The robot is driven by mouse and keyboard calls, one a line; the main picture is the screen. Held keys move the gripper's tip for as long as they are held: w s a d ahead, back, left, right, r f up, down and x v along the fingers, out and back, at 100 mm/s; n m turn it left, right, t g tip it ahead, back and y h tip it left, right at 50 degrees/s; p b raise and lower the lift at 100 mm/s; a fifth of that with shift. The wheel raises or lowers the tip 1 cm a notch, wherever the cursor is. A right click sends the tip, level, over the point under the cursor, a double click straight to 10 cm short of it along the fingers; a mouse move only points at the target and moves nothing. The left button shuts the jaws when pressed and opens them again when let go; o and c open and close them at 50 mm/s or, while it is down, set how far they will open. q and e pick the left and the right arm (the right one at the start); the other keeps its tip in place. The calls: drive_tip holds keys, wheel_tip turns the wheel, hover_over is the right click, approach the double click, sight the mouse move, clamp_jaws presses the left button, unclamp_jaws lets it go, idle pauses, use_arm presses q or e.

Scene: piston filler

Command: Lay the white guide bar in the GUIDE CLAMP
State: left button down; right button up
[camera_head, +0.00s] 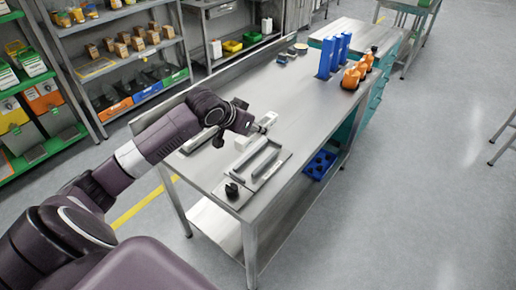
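My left gripper (262,128) is above the steel workbench (305,100), its fingers pointing right and down. It is small in this view, and I cannot tell whether its fingers are open or shut. A small whitish piece (269,118) shows right beside the fingertips; whether it is touched or held is unclear. Another small white block (242,142) lies on the bench just left of and below the gripper. I cannot tell which white piece is the guide bar. A grey plate with a black knob (232,190) sits at the near corner, possibly the guide clamp. My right gripper is out of view.
Grey tray-like parts (258,159) lie between the gripper and the knob. Blue upright holders (335,55) and orange parts (357,73) stand at the far end. A blue crate (319,164) is on the lower shelf. The bench middle is clear.

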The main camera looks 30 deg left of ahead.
use_arm(q)
hover_over(258, 161)
wheel_tip(258, 161, down, 5)
wheel_tip(258, 161, down, 4)
drive_tip(key=shift+p, duration=0.45)
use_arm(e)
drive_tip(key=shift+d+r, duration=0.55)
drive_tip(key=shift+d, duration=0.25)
use_arm(q)
drive_tip(key=shift+f, duration=0.4)
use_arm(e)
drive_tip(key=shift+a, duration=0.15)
use_arm(q)
drive_tip(key=shift+f, duration=0.2)
drive_tip(key=c, duration=1.6)
unclamp_jaws()
drive_tip(key=shift+s+f, duration=0.1)
drive_tip(key=shift+s, duration=0.05)
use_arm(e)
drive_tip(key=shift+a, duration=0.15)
